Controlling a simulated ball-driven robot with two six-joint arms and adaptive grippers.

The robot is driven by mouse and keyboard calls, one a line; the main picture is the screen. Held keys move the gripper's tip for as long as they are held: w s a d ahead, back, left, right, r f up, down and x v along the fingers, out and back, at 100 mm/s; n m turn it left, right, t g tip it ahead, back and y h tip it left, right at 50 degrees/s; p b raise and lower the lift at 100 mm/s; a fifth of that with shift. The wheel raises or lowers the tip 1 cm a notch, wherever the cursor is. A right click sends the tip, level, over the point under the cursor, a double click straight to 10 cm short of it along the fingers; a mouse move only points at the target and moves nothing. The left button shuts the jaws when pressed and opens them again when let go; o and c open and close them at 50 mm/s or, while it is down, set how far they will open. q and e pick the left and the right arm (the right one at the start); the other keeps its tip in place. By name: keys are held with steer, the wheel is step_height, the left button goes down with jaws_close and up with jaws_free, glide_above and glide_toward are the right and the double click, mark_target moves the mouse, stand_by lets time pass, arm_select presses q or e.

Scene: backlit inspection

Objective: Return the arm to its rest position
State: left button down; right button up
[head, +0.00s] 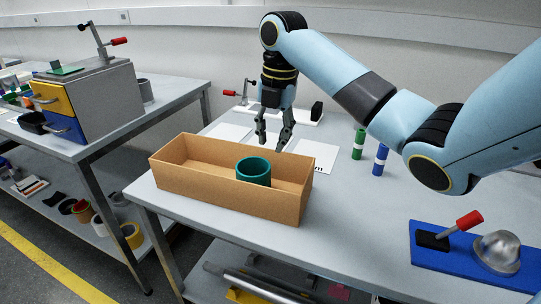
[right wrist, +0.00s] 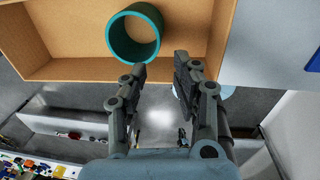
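My right gripper (head: 273,138) is above the table, just behind the cardboard-coloured box (head: 232,203). Its fingers are spread apart and nothing is between them. In the right wrist view my right gripper (right wrist: 157,85) is also open and empty, and it shows close to the box's edge. My right arm comes in from the right, high over the table. A teal ring (head: 254,171) is in the box, and it also shows in the right wrist view (right wrist: 135,33), apart from the fingers. My left gripper does not show.
A blue board (head: 450,270) with a red-handled clamp and metal dome lies at front right. Green (head: 359,144) and blue (head: 380,160) cylinders stand under my arm. White sheets lie behind the box. A second table (head: 185,92) with drawers (head: 57,112) is at left.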

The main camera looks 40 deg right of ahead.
steer(key=shift+s+r, duration=0.1)
steer(key=shift+r, duration=0.85)
